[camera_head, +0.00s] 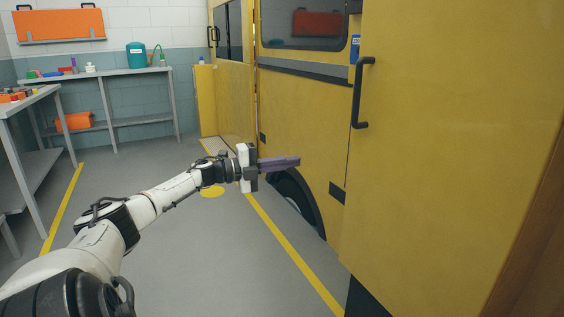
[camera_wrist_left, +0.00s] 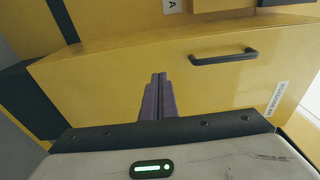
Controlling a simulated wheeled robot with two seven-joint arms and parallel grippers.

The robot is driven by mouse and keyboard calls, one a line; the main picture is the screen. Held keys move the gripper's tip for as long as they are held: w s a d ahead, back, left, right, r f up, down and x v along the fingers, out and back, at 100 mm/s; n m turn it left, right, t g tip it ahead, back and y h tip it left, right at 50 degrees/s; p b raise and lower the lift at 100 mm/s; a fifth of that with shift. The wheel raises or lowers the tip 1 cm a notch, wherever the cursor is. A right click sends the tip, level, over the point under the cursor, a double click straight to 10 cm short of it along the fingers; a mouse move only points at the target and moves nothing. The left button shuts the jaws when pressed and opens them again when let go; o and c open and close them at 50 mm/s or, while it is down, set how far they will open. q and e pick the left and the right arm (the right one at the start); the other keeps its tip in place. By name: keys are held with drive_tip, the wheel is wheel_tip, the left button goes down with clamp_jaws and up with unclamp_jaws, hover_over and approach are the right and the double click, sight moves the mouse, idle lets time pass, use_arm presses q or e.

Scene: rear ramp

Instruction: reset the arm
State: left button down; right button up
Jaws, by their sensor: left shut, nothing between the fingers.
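My left arm reaches from the lower left of the head view toward the yellow vehicle. My left gripper (camera_head: 297,161) is shut and empty, with its purple-grey fingers pointing right in front of the vehicle's side. In the left wrist view its closed fingers (camera_wrist_left: 160,80) point at a yellow panel (camera_wrist_left: 105,85). I cannot tell the exact gap between the fingertips and the panel. My right gripper is in neither view.
A yellow vehicle door (camera_head: 450,130) with a black handle (camera_head: 360,92) fills the right side. A wheel arch (camera_head: 297,200) is below my gripper. A bench (camera_head: 95,74) with tools and a table (camera_head: 28,97) stand at left. The grey floor between is clear.

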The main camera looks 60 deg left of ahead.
use_arm(q)
drive_tip(key=shift+v, duration=1)
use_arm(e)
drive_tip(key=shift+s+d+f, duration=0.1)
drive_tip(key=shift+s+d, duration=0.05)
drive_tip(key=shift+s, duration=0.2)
